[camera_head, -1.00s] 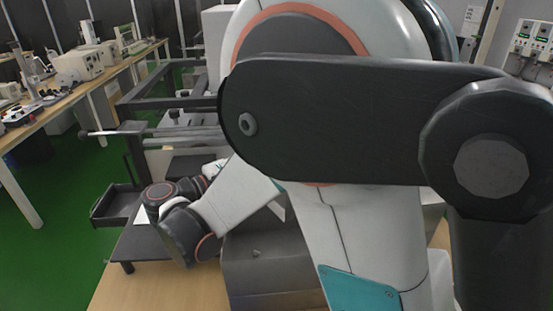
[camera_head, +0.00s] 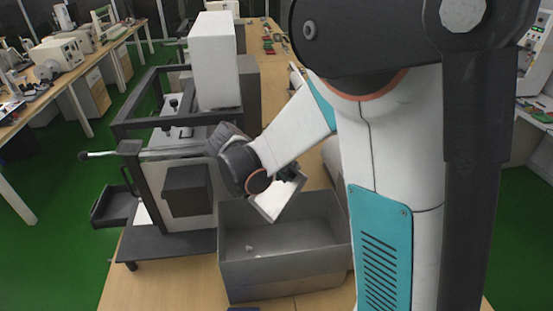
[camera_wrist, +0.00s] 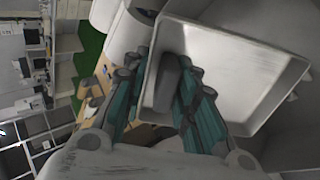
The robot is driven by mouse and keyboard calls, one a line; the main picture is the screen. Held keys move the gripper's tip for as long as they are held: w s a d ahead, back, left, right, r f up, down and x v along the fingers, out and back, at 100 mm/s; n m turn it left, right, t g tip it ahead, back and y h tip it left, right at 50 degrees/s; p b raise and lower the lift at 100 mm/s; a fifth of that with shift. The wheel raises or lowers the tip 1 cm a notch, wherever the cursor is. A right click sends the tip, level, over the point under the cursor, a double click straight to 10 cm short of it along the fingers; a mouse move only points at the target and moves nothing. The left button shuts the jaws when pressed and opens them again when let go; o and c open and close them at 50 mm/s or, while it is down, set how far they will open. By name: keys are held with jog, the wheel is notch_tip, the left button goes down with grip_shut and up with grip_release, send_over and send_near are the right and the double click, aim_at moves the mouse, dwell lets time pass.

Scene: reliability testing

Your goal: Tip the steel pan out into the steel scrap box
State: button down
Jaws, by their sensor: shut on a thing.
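The steel pan (camera_head: 277,199) is a small square metal pan, held tilted over the back part of the steel scrap box. In the wrist view the pan (camera_wrist: 237,72) fills the upper right, and its inside looks empty. In the head view the gripper is mostly hidden behind my wrist. The steel scrap box (camera_head: 283,282) is a grey open box on the wooden table. A few small light pieces (camera_head: 249,248) lie on its floor.
A dark-framed test machine (camera_head: 168,190) with a protruding lever (camera_head: 98,154) stands left of the box. A tall white block (camera_head: 214,62) stands behind it. Small red and green parts (camera_head: 270,42) lie on the far table. My arm hides much of the right side.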

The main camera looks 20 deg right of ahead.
jog(key=d+y, duration=0.1)
jog(key=d+f+y+p, duration=0.1)
jog(key=d+y, duration=0.1)
jog(key=shift+w+d+f+g, duration=0.1)
jog(key=shift+w+f+g, duration=0.2)
jog(key=shift+w+g, duration=0.1)
jog(key=shift+w+d+f+g+y+b, duration=0.1)
jog(key=shift+d+f+g+y+b, duration=0.25)
jog(key=shift+f+y, duration=0.65)
jog(key=shift+w+d+f+g+y+b, duration=0.1)
jog(key=shift+d+f+y+b, duration=0.45)
jog(key=shift+f+y, duration=0.4)
jog(key=shift+w+d+f+g+y+b, duration=0.1)
jog(key=shift+d+f+g+y+b, duration=0.2)
jog(key=shift+f+y+b, duration=0.6)
